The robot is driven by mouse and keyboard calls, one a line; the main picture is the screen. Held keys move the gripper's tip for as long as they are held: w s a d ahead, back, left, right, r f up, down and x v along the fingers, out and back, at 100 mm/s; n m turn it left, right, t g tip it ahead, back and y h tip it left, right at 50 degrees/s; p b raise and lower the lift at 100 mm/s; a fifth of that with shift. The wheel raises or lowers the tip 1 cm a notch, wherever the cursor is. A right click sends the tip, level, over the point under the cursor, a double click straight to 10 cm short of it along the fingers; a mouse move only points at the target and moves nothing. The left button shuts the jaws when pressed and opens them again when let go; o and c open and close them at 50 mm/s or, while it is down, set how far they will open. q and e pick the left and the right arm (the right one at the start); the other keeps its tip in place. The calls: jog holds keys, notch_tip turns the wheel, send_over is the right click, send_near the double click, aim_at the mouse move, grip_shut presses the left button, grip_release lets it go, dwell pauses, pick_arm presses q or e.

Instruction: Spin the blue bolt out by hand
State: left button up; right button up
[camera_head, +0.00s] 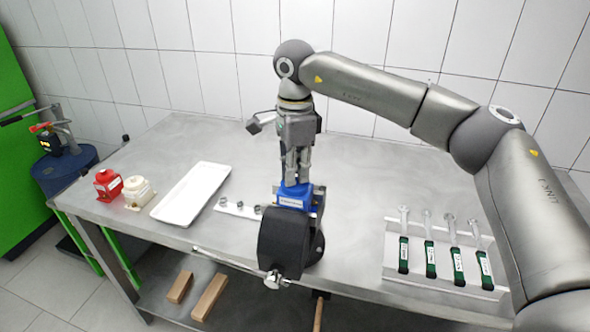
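A blue pump body (293,195) with a pale label is held at the top of the black vise (290,240) at the table's front edge. My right gripper (297,178) points straight down over the pump body, with its fingertips at or just above the top face. The fingers look close together. The blue bolt cannot be made out; the fingers and the blue body hide it or blend with it. Whether the fingers are closed on it cannot be told. My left gripper is not in view.
A strip with small dark parts (238,208) lies beside the vise. Several green-handled wrenches (430,257) lie in a rack at right. The vise's handle bar juts out in front.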

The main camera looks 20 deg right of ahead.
jog(key=o, duration=0.4)
jog(key=shift+r, duration=0.15)
notch_tip(320, 180, up, 12)
dwell(0.3)
dwell(0.4)
